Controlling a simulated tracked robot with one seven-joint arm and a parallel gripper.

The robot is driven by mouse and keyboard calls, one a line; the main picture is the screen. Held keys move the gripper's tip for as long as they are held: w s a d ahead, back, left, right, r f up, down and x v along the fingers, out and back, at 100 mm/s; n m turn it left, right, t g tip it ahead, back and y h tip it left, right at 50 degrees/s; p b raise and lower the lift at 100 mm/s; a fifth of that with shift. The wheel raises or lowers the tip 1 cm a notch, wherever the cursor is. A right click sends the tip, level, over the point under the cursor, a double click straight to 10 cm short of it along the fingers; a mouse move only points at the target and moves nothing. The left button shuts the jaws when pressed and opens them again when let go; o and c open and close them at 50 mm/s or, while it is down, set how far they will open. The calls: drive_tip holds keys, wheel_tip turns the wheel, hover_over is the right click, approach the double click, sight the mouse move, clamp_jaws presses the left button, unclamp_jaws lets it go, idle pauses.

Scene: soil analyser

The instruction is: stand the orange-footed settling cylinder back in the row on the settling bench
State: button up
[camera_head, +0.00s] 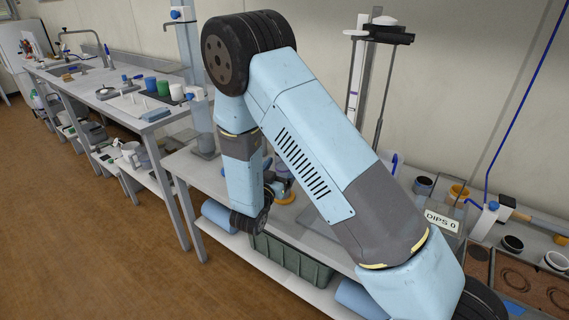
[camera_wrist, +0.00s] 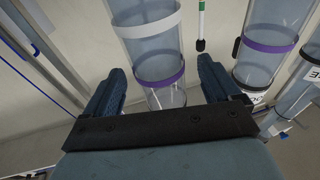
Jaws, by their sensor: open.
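In the wrist view my gripper (camera_wrist: 161,66) is open, with one dark blue finger on each side of a clear cylinder (camera_wrist: 158,55). That cylinder has a white band and a purple band; its foot is not clear to see, and I cannot tell whether the fingers touch it. In the head view an orange ring-shaped part (camera_head: 286,198), perhaps the orange foot, shows on the settling bench (camera_head: 190,165) behind my arm. My arm hides most of what stands there, and the gripper is not clear in that view.
More clear cylinders (camera_wrist: 263,45) stand at the right in the wrist view, one with a purple band. In the head view a clear cylinder (camera_head: 200,115) stands at the bench's left end. A green crate (camera_head: 290,262) is on the shelf below. Trays and pots crowd the right.

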drive_tip(key=v, duration=0.8)
drive_tip(key=shift+s, duration=0.25)
drive_tip(key=shift+a, duration=0.1)
